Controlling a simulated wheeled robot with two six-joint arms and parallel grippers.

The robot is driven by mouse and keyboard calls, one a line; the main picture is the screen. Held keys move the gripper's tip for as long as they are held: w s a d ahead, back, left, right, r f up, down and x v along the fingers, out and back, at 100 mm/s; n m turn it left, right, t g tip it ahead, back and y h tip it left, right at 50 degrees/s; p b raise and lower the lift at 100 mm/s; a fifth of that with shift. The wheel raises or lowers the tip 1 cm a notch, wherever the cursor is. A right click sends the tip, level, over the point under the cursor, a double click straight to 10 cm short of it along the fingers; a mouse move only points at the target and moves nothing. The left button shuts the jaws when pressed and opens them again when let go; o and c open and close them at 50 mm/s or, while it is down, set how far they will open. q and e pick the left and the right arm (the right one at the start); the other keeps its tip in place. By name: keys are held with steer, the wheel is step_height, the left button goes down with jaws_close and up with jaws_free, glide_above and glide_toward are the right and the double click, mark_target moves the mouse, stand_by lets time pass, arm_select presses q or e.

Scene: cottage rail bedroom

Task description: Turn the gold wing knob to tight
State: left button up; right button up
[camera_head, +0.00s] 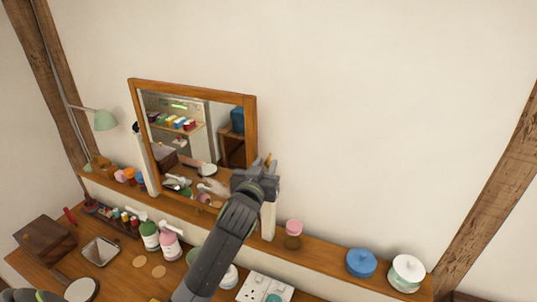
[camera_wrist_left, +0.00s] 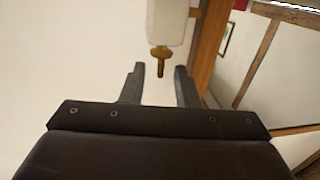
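The gold wing knob (camera_wrist_left: 161,60) shows in the left wrist view, on the side of a white post (camera_wrist_left: 168,22) beside the mirror's wooden frame. A small gold bit of the knob (camera_head: 268,158) shows in the head view, mostly hidden by my gripper. My left gripper (camera_head: 264,172) is at the mirror's right edge. In the left wrist view its two fingers (camera_wrist_left: 159,82) are apart and empty, with the knob's narrow end between or just beyond the tips. I cannot tell whether they touch it.
The tilting mirror (camera_head: 188,90) stands on a wooden shelf (camera_head: 325,252) against the wall. A pink-capped jar (camera_head: 293,230), a blue pot (camera_head: 361,262) and a white pot (camera_head: 407,272) stand to the right. Bottles (camera_head: 168,240) and a wooden box (camera_head: 45,239) crowd the lower left.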

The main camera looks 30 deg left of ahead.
mark_target(266, 163)
arm_select(q)
steer(key=shift+w+a+p, duration=0.2)
steer(key=shift+w+p, duration=0.05)
steer(key=shift+w, duration=0.7)
steer(key=shift+w+a+p, duration=0.15)
steer(key=shift+w+p, duration=0.05)
steer(key=shift+w, duration=0.75)
jaws_close()
